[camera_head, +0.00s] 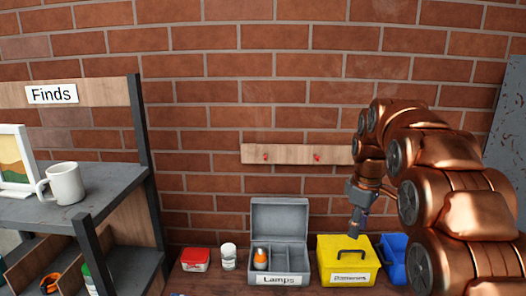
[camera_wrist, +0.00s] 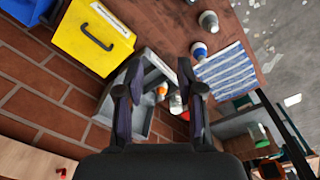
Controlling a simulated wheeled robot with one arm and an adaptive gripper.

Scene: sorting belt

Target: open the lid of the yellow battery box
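The yellow battery box (camera_head: 326,270) stands on the bench with its lid down. The lid has a black handle and the front bears a white label. In the wrist view the yellow box (camera_wrist: 75,42) is at the upper left, with the handle beside the label. My gripper (camera_head: 357,232) is above the back right part of the lid, apparently apart from the handle. In the wrist view my gripper (camera_wrist: 160,66) has its two fingers spread with nothing held between them. The handle lies to the left of the fingers there.
The grey Lamps box (camera_head: 280,216) stands open just left of the yellow box, with an orange-and-white item inside. A blue bin (camera_head: 393,262) is close on the right. A red box (camera_head: 195,260) and a white jar (camera_head: 228,257) stand farther left. A brick wall is behind.

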